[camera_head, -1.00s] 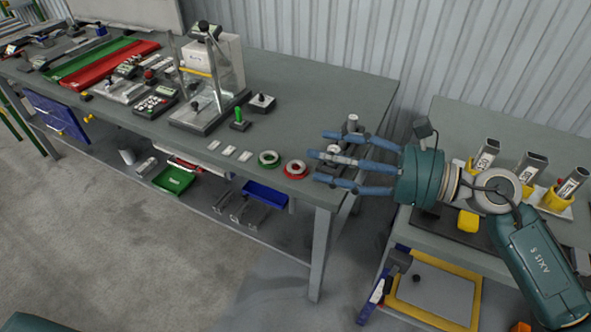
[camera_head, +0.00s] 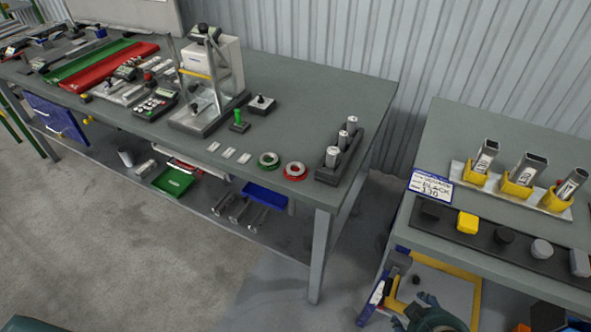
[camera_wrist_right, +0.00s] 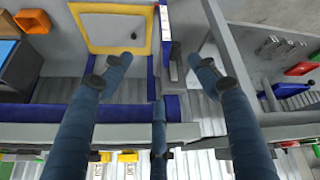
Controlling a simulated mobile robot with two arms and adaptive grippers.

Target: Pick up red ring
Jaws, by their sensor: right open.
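The red ring (camera_head: 295,171) lies flat near the front edge of the grey workbench (camera_head: 300,98), with a pale inner part. It stands apart from the green ring (camera_head: 269,159) to its left. My right gripper (camera_head: 412,304) is low at the bottom of the head view, below and well away from the red ring, beside the right table. In the right wrist view its blue fingers (camera_wrist_right: 162,72) are spread open with nothing between them. I cannot make out the red ring in that view.
A dark block with several metal cylinders (camera_head: 334,158) stands just right of the red ring. Small white plates (camera_head: 228,153) lie to the left. The right table (camera_head: 470,125) holds yellow holders with metal tubes. A gap separates the two tables.

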